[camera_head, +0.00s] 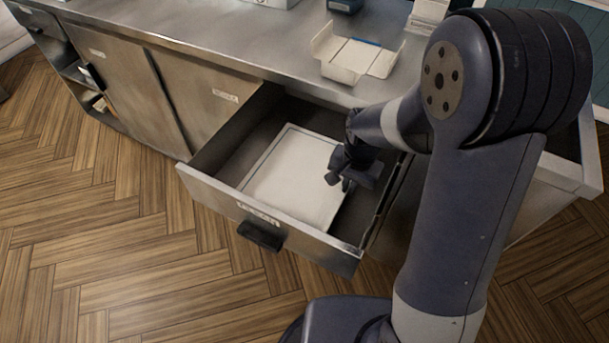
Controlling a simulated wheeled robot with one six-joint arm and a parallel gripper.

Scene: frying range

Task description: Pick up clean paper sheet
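The clean paper sheet (290,185) appears as a flat off-white rectangle inside an open drawer (215,185). It lies in what looks like a shallow light-rimmed tray; I cannot tell a single sheet from a stack. My gripper (338,183) is inside the drawer's outline, over the right edge of the white rectangle. Its dark fingers point down and left. I cannot tell whether they touch the paper or how far apart they are. The gripper and my arm hide the right part of the drawer.
The drawer's black handle (260,236) faces the wooden floor (110,240). A steel counter (230,45) runs above, with an open white box (352,58) near its edge. Closed cabinet doors (125,85) are at the left. The floor in front is clear.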

